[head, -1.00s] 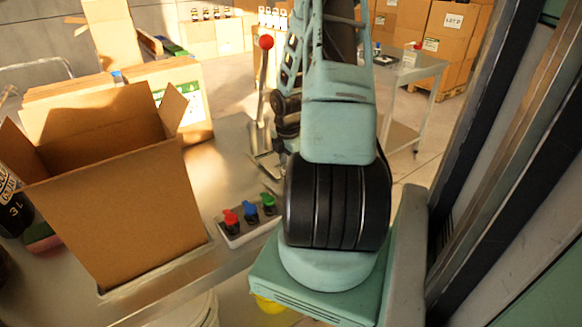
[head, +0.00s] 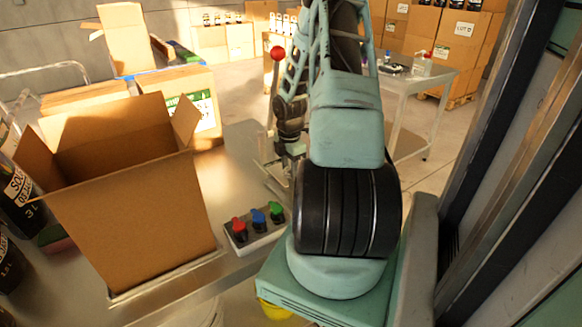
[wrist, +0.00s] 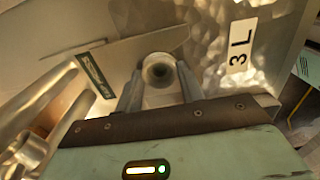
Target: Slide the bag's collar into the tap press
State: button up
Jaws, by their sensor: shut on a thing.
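In the wrist view, my gripper (wrist: 159,88) is shut on the pale round collar (wrist: 158,70), which has a dark hole in its middle. The crinkled silver bag (wrist: 212,55) with a "3 L" label spreads behind and to the right of it. A flat metal plate (wrist: 115,55) with a dark label strip, seemingly part of the tap press, lies left of and close by the collar; I cannot tell whether they touch. In the head view, the press's red-knobbed lever (head: 277,54) stands left of my arm. My arm hides much of the press; the gripper is not clear there.
An open cardboard box (head: 135,225) stands on the metal table at left, with dark bottles (head: 18,200) beside it. A tray with red, blue and green taps (head: 257,226) lies near the table's front edge. A small side table (head: 428,85) stands behind at right.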

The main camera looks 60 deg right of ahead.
dwell(0.4)
jog(key=o, duration=1)
jog(key=shift+o, duration=0.2)
notch_tip(320, 180, up, 8)
jog(key=shift+f+b, duration=0.25)
jog(key=shift+b, duration=0.15)
